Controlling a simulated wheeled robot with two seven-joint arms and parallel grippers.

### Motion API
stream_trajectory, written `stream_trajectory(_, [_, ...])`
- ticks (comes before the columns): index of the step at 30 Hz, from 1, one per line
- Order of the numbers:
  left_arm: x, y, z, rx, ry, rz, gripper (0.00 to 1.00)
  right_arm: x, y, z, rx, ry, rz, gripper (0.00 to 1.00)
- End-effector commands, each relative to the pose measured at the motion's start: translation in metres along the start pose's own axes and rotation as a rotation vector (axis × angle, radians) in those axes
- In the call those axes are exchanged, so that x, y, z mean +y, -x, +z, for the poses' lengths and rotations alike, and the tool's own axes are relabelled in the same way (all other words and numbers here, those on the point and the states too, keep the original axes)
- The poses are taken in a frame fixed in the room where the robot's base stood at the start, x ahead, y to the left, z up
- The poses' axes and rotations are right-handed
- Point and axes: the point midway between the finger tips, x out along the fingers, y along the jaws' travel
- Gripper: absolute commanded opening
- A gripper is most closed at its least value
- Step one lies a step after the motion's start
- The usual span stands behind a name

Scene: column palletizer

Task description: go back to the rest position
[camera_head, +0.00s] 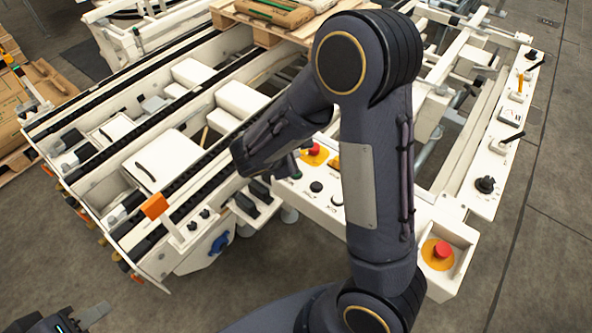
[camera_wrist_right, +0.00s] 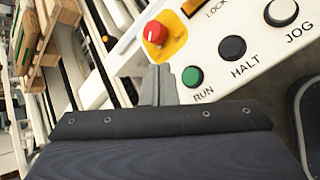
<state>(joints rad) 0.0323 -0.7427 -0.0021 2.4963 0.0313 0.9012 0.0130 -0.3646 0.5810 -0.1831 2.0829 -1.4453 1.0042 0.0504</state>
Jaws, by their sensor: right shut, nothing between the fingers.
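My right gripper (camera_wrist_right: 158,84) is shut and empty in the wrist view, with its fingertips beside the control panel (camera_wrist_right: 262,70). Its tips appear just left of the green RUN button (camera_wrist_right: 192,76) and below the red emergency stop (camera_wrist_right: 155,32); I cannot tell whether they touch the panel. In the head view my right arm reaches up and bends left over the panel, and hides part of it. My left gripper (camera_head: 92,316) is only partly seen at the lower left corner of the head view, low over the floor, and its opening is not clear.
A white conveyor frame (camera_head: 160,165) with black rails fills the left and middle. A pallet (camera_head: 262,32) with sacks lies at the top. A second red stop button (camera_head: 443,250) sits on a box at right. Open grey floor (camera_head: 130,290) lies in front and at far right.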

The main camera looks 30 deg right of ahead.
Motion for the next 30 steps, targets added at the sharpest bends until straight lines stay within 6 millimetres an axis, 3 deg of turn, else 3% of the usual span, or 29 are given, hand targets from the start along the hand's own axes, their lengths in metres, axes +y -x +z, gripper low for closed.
stream_trajectory(13, [0.000,0.000,0.000,0.000,0.000,0.000,0.36,0.000,0.000,0.000,0.000,-0.002,-0.002,0.00])
stream_trajectory(17, [0.000,0.000,0.000,0.000,0.000,0.000,0.36,-0.006,0.005,0.015,0.011,-0.075,-0.049,0.00])
stream_trajectory(20, [0.000,0.001,0.000,0.000,0.000,0.000,0.36,-0.021,0.017,0.041,0.039,-0.226,-0.147,0.00])
stream_trajectory(24, [0.001,0.002,-0.001,0.000,0.000,0.000,0.36,-0.055,0.047,0.078,0.122,-0.534,-0.344,0.00])
stream_trajectory(30, [0.001,0.003,-0.001,0.000,0.000,0.000,0.36,-0.100,0.104,0.102,0.299,-0.964,-0.598,0.00])
